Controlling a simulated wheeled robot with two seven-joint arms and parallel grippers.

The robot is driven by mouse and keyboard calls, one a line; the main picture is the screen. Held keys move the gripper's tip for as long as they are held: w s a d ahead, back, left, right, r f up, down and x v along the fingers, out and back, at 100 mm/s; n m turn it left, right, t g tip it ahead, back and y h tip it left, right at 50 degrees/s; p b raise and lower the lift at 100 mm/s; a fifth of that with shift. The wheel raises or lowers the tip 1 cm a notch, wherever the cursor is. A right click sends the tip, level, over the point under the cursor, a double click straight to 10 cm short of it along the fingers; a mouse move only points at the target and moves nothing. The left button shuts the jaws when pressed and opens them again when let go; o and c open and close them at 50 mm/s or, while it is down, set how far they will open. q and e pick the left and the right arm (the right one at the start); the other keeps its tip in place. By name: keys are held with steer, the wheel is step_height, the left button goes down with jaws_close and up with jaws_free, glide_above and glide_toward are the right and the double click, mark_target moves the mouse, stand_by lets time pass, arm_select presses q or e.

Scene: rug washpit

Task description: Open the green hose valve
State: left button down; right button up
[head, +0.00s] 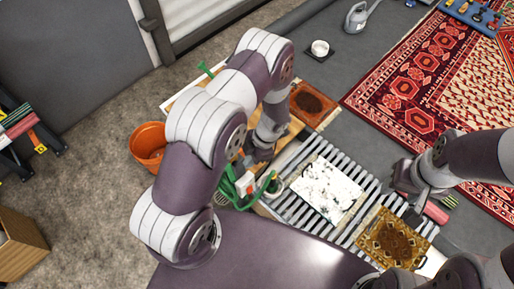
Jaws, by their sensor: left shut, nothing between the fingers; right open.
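A green hose (232,190) with green fittings lies in loops at the left end of the slatted grate, partly behind my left arm. A small white and red part (246,184) sits among the loops. The green hose valve is too small to tell apart from the hose here. My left gripper (258,155) is shut and empty, pointing down just above and behind the hose, apart from it as far as I can see. My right gripper (411,205) is open at the right side of the grate, near a pink-red object (436,212).
A white patterned piece (325,190) and a brown ornate mat (392,243) lie on the metal grate (295,210). An orange bucket (148,142) stands left of my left arm. A framed brown tray (312,103) lies behind; a red rug (425,75) covers the right.

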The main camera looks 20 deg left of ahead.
arm_select(q)
steer(key=shift+s+a+r, duration=0.15)
steer(key=shift+s+a, duration=0.95)
steer(key=shift+a, duration=0.15)
arm_select(e)
steer(key=shift+a+r, duration=0.1)
steer(key=shift+r, duration=0.45)
